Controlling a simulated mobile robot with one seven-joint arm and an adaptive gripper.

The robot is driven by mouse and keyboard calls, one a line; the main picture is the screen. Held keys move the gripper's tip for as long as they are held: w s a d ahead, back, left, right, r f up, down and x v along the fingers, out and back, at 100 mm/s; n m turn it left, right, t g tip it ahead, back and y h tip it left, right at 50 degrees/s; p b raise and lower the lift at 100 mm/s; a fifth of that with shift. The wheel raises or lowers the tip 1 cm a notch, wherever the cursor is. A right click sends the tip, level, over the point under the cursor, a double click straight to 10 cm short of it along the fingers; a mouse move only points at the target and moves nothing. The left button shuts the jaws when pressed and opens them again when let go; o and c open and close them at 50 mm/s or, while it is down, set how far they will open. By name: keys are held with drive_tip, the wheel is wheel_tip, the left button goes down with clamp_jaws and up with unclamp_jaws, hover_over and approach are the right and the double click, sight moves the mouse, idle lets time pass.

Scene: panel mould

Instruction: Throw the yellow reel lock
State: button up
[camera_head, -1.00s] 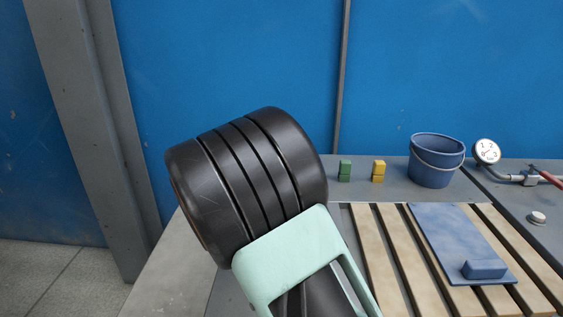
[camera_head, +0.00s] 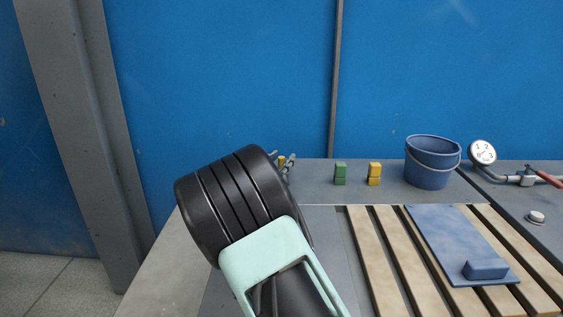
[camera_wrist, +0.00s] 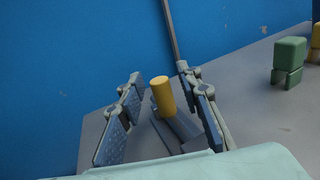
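A yellow upright knob (camera_wrist: 162,93) stands on a grey angled base (camera_wrist: 176,130) in the wrist view. I take it to be the yellow reel lock. It sits between the two fingers of my gripper (camera_wrist: 163,108), farther out from the palm, and I see a gap on each side of it. My gripper is open and holds nothing. In the head view the fingertips (camera_head: 286,163) peek out past my dark wrist, with a bit of yellow (camera_head: 281,160) beside them. Most of the reel lock is hidden there by my arm.
A green block (camera_head: 340,174) and a yellow block (camera_head: 374,174) stand to the right on the grey bench (camera_head: 313,190). A slatted pallet (camera_head: 385,262) bears a blue board (camera_head: 450,240). A blue wall (camera_head: 220,70) rises behind.

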drive_tip(key=shift+w, duration=0.15)
clamp_jaws()
